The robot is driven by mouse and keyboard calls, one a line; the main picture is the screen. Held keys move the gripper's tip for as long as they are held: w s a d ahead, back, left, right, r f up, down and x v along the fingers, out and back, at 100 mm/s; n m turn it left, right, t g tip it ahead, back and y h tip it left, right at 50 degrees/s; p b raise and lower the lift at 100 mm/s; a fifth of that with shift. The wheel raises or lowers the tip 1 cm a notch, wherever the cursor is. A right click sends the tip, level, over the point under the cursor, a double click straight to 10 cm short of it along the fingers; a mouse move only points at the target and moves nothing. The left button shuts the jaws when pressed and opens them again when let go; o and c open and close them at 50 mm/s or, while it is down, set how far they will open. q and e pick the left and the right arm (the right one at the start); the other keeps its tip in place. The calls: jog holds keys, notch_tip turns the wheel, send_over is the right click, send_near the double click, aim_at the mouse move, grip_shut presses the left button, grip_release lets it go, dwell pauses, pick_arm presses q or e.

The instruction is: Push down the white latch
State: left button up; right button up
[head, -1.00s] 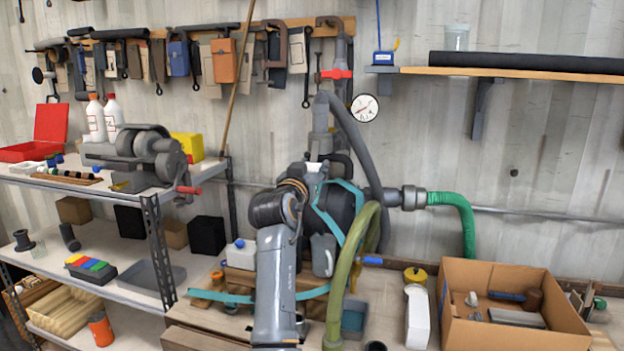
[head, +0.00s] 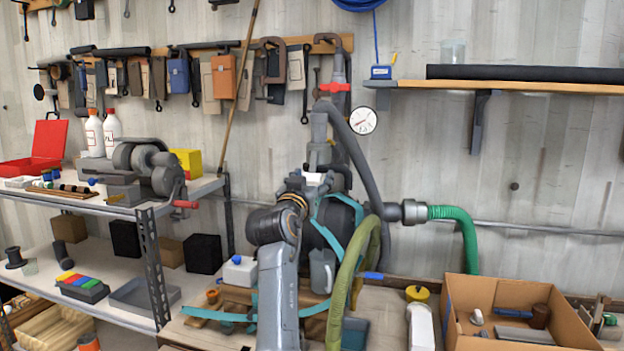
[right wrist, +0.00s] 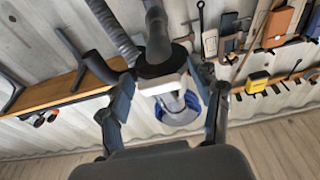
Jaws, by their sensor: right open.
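The white latch (head: 313,179) is a small pale piece on the upright grey pipe above the dark round machine body. In the right wrist view, a white part that looks like the latch (right wrist: 163,84) sits below a black collar, between my open fingers. My right gripper (right wrist: 165,88) is open, with a finger on each side of the white part; I cannot tell whether either touches it. In the head view my right arm rises from the bottom centre, and its wrist mostly hides the fingers. My left gripper is not in view.
A grey hose (head: 352,160), a green hose (head: 466,235) and an olive hose (head: 347,275) crowd the machine. A white jug (head: 239,272) stands beside my arm. A cardboard box (head: 470,335) is at the lower right. A metal shelf (head: 150,255) stands at the left.

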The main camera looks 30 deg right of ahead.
aim_at(317, 130)
jog(key=shift+r, duration=0.1)
notch_tip(317, 130, up, 10)
jog(key=shift+f, duration=0.1)
dwell(0.6)
jog(key=shift+f, duration=0.1)
